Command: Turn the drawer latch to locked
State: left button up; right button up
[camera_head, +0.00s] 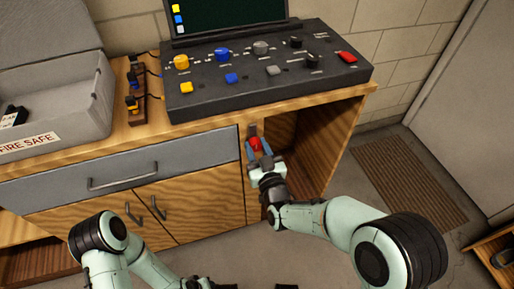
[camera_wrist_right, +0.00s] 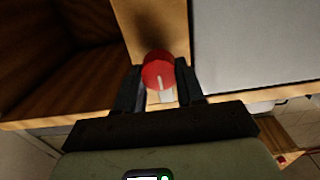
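The drawer latch is a red round knob (camera_head: 255,143) on the wooden upright just right of the grey drawer (camera_head: 120,172). In the right wrist view the red knob (camera_wrist_right: 158,72) carries a pale line on its face, pointing toward the bottom of the picture. My right gripper (camera_head: 258,149) reaches the knob with one finger on each side. In the right wrist view its fingers (camera_wrist_right: 159,84) fit closely against both sides of the knob, with no clear gap. The drawer front appears closed.
A dark control console (camera_head: 270,95) with coloured knobs stands on the bench above. A grey open case (camera_head: 60,125) sits at the left. An open compartment (camera_head: 325,135) lies right of the latch. Cabinet doors (camera_head: 185,205) are below the drawer.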

jog(key=shift+c, duration=0.9)
pick_arm(q)
jog(key=shift+w+r, duration=0.15)
pick_arm(e)
jog(key=shift+n, duration=0.3)
jog(key=n+p, duration=0.1)
jog(key=n, duration=0.4)
jog(key=shift+a+p, duration=0.1)
jog(key=shift+p, duration=0.25)
jog(key=n+p, duration=0.2)
jog(key=n, duration=0.4)
jog(key=shift+s+a+n, duration=0.1)
jog(key=shift+n, duration=0.2)
pick_arm(q)
jog(key=s+d+r+p, duration=0.1)
jog(key=s+d+r, duration=0.2)
jog(key=r, duration=0.3)
jog(key=shift+d+r+m+g+h+p, duration=0.25)
jog(key=shift+r+m+g+h+p, duration=0.05)
jog(key=shift+r+h, duration=0.1)
pick_arm(e)
jog(key=shift+f+n, duration=0.2)
jog(key=shift+n, duration=2.7)
